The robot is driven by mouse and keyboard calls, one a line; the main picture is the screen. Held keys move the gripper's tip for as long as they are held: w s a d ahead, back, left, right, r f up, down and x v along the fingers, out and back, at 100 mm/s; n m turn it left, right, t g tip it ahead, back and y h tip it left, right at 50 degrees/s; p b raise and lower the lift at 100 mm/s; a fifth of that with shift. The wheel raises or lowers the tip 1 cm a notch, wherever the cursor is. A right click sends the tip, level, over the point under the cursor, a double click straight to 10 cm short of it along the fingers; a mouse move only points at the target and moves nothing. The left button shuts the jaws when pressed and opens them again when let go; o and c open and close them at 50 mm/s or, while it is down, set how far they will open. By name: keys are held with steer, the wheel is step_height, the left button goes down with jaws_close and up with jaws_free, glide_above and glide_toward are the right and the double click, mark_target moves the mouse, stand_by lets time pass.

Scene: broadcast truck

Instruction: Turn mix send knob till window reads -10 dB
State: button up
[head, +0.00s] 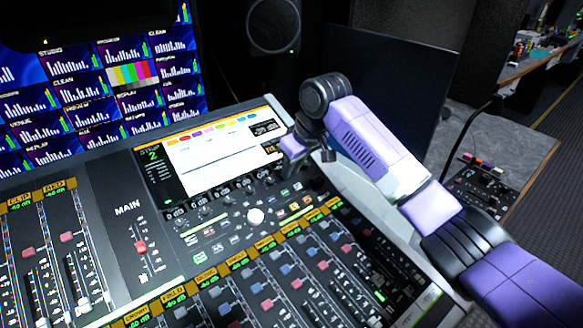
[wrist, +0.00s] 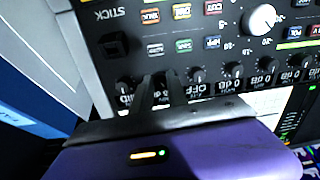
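A row of small dark knobs with pale pointers runs along the console below its screen; one knob (wrist: 232,69) shows in the wrist view, and the row (head: 205,209) shows small in the head view. Small windows sit by the knobs; one window (wrist: 205,89) reads OFF and others end in dB, their digits too small to read surely. My gripper (wrist: 160,85) points down at this row, its two dark fingers close together with a narrow gap. Whether a knob is between them is hidden. In the head view my gripper (head: 291,172) is at the row's right end.
A large white knob (head: 256,216) and lit buttons sit beside the row. The lit console screen (head: 215,155) rises behind it. Several faders (head: 285,270) fill the front. A dark panel (head: 390,90) stands behind my arm, and a side desk (head: 500,160) is at right.

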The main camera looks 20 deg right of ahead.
jaws_close()
steer(key=shift+r+p, duration=0.1)
steer(key=shift+p, duration=0.25)
steer(key=shift+r+m+p, duration=0.15)
steer(key=shift+m+p, duration=0.35)
steer(key=shift+p, duration=0.3)
steer(key=m+p, duration=0.2)
steer(key=p, duration=0.1)
steer(key=shift+a+m+p, duration=0.1)
steer(key=shift+m+p, duration=0.2)
steer(key=shift+p, duration=0.1)
steer(key=shift+m+p, duration=1.1)
steer(key=shift+p, duration=0.05)
steer(key=shift+f, duration=0.2)
steer(key=o, duration=0.6)
jaws_free()
